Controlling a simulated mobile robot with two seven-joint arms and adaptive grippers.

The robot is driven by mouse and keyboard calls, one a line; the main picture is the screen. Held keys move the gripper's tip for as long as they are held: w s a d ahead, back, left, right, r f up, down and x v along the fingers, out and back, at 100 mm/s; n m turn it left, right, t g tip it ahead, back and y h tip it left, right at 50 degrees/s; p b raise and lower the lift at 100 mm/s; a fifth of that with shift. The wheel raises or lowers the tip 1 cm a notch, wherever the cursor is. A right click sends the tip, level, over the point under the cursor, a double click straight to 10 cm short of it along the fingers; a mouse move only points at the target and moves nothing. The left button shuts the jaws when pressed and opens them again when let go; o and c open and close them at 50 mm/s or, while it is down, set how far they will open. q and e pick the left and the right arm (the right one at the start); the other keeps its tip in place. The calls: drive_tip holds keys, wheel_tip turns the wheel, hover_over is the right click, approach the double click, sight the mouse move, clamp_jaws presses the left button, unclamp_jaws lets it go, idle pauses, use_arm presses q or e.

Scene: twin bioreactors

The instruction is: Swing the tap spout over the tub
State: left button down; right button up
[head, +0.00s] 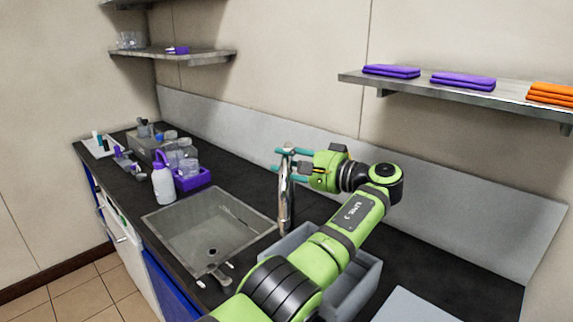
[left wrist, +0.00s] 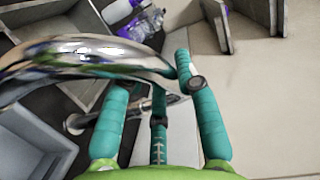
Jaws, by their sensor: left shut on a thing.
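The chrome tap (head: 285,205) stands upright behind the sink's right end, beside the grey tub (head: 372,275). My left gripper (head: 284,160) is at the top of the tap, its teal fingers shut on it. In the left wrist view the shiny spout (left wrist: 75,62) curves across to the left from between the fingers of my left gripper (left wrist: 150,95). The tub's corner (left wrist: 30,140) appears at lower left there, and the spout's outlet is not clear. My left arm hides much of the tub in the head view. My right gripper is not in view.
The sink (head: 185,225) is left of the tap. A white bottle with a purple cap (head: 163,182) and a purple tray (head: 190,186) stand beyond it. A shelf (head: 450,88) with folded cloths hangs above right. Dark counter lies bare behind the tap.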

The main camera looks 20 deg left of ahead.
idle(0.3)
use_arm(q)
drive_tip(key=c, duration=0.9)
unclamp_jaws()
drive_tip(key=shift+a, duration=0.1)
drive_tip(key=shift+r, duration=0.1)
